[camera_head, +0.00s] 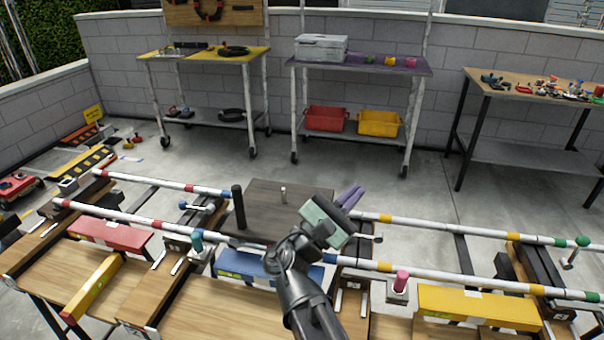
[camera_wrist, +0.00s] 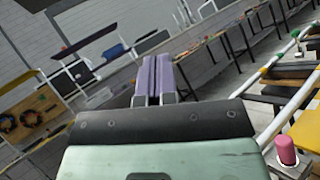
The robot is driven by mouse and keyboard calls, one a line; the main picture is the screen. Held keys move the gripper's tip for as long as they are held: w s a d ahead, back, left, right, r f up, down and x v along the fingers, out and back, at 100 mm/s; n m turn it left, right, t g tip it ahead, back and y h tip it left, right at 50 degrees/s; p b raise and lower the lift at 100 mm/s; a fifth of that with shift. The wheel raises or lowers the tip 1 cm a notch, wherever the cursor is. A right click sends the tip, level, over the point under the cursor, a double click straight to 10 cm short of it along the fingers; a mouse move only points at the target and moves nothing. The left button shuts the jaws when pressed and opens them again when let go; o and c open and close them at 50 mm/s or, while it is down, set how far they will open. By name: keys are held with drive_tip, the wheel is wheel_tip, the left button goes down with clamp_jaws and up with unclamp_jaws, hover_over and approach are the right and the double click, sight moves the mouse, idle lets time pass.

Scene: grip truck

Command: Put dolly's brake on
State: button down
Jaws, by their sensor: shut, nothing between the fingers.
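The dolly looks to be the dark flat platform (camera_head: 262,203) across the two striped rails in the head view. A black upright post (camera_head: 239,206) stands at its left edge and a short pale peg (camera_head: 283,194) on its top. I cannot tell which part is the brake. My gripper (camera_head: 350,196), with purple fingers, is shut and empty, above and right of the platform. My arm hides the platform's front right part. In the wrist view the shut fingers (camera_wrist: 157,78) point out over the yard, with no dolly part between them.
A pink knob (camera_head: 401,281) stands by the front rail (camera_head: 455,277); it also shows in the wrist view (camera_wrist: 286,150). Yellow (camera_head: 208,54) and purple (camera_head: 350,66) tables stand behind, with open floor between.

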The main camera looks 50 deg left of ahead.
drive_tip(key=w+d+r+m+g+h+p, duration=0.2)
drive_tip(key=w+m+g+p, duration=0.1)
drive_tip(key=w+g+p, duration=0.5)
drive_tip(key=w+d+r+m+g+h+p, duration=0.1)
drive_tip(key=w+m+g+p, duration=0.2)
drive_tip(key=w+g+p, duration=0.6)
drive_tip(key=s+a+f+g+y+p, duration=0.1)
drive_tip(key=s+a+g+y+p, duration=0.15)
drive_tip(key=s+a+g, duration=0.45)
drive_tip(key=s+a+f+g+y+p, duration=0.1)
drive_tip(key=s+a+g+y, duration=0.3)
drive_tip(key=s, duration=0.5)
drive_tip(key=s+f+b, duration=0.5)
drive_tip(key=f+b, duration=0.7)
drive_tip(key=shift+s+d+f+n+g+h, duration=0.15)
drive_tip(key=shift+s+n+g+h, duration=0.2)
drive_tip(key=shift+s+n+g, duration=0.05)
